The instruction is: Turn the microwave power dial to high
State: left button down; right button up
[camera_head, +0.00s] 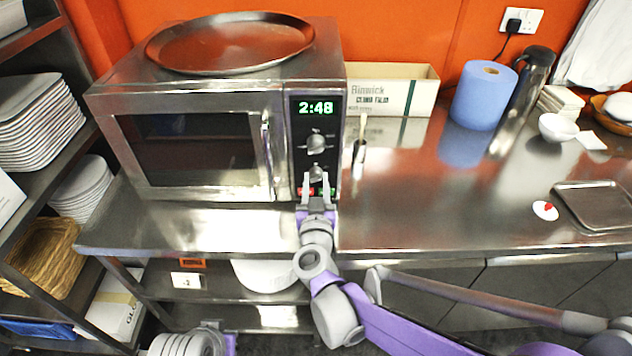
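The microwave (205,110) is a steel box on the steel counter, its door shut and its green display reading 2:48. Its control panel has an upper dial (316,142) and a lower dial (317,171); the small markings are too blurred to read. My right gripper (316,180) is at the lower dial, its fingers apart with one on each side just below the knob. I cannot tell whether they touch it. The fingers partly cover the red and green buttons at the panel's bottom. Part of my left arm shows at the bottom left; its gripper is out of view.
A round steel tray (230,42) lies on the microwave. A film box (392,90), a blue paper roll (483,95) and a steel flask (528,78) stand to the right. A brush-like tool (360,148) is beside the microwave. The counter's front middle (430,210) is clear.

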grip_shut()
jog(key=shift+m, duration=0.3)
jog(key=m+b, duration=0.1)
jog(key=m, duration=0.6)
jog(key=shift+b, duration=0.35)
jog(key=m, duration=0.3)
jog(key=shift+a+m, duration=0.1)
jog(key=shift+m, duration=0.2)
jog(key=m, duration=0.6)
jog(key=shift+r, duration=0.1)
jog(key=m, duration=0.6)
jog(key=shift+m, duration=0.3)
